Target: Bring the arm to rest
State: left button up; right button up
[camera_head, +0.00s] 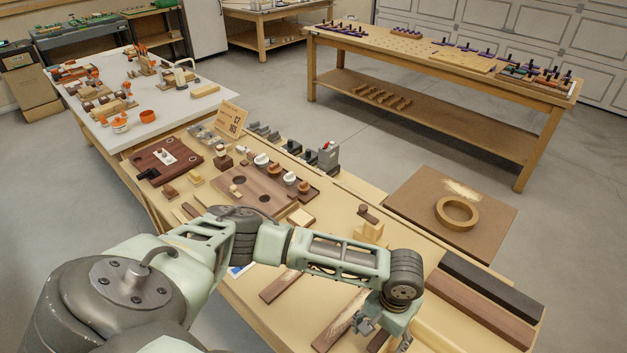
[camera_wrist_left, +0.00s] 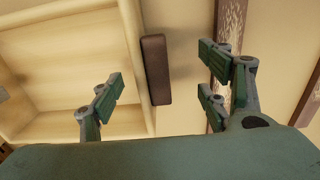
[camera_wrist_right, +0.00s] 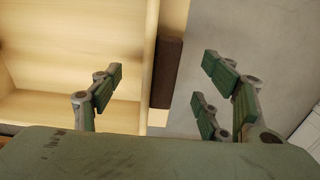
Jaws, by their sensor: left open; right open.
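My left arm reaches across the bench in the head view, and its gripper (camera_head: 383,330) points down near the bottom edge. In the left wrist view the left gripper (camera_wrist_left: 162,82) is open. Between its fingers, lower down, shows a dark brown handle bar (camera_wrist_left: 156,69) beside an open pale wooden drawer or box (camera_wrist_left: 75,125). My right gripper (camera_wrist_right: 158,80) is open in the right wrist view and is outside the head view. A similar brown bar (camera_wrist_right: 167,72) and pale wooden box (camera_wrist_right: 75,105) lie below it. Neither gripper holds anything visible.
The bench (camera_head: 345,205) carries wooden boards, blocks and knobs. Dark planks (camera_head: 480,300) lie at its right end. A brown panel with a wooden ring (camera_head: 457,213) lies beyond. Other tables stand behind, with open grey floor (camera_head: 390,140) between. Grey floor also shows below the right gripper.

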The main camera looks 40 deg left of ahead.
jog(key=shift+r+p, duration=2.1)
jog(key=shift+r, duration=0.2)
pick_arm(q)
jog(key=a+r, duration=0.1)
jog(key=r, duration=0.1)
jog(key=a+r, duration=0.1)
jog(key=shift+a+r, duration=0.15)
jog(key=shift+r, duration=0.2)
jog(key=shift+r, duration=0.1)
pick_arm(e)
jog(key=shift+r, duration=0.1)
jog(key=shift+d+r+p, duration=0.4)
jog(key=shift+r+p, duration=0.25)
jog(key=shift+p, duration=0.1)
jog(key=shift+d+r+p, duration=0.4)
jog(key=shift+r+p, duration=0.25)
jog(key=shift+p, duration=0.1)
pick_arm(q)
notch_tip(320, 180, up, 4)
jog(key=shift+f+p, duration=0.1)
jog(key=shift+p, duration=0.4)
pick_arm(e)
jog(key=shift+d+r, duration=0.35)
jog(key=shift+r, duration=0.2)
jog(key=shift+d+r, duration=0.35)
jog(key=shift+r, duration=0.2)
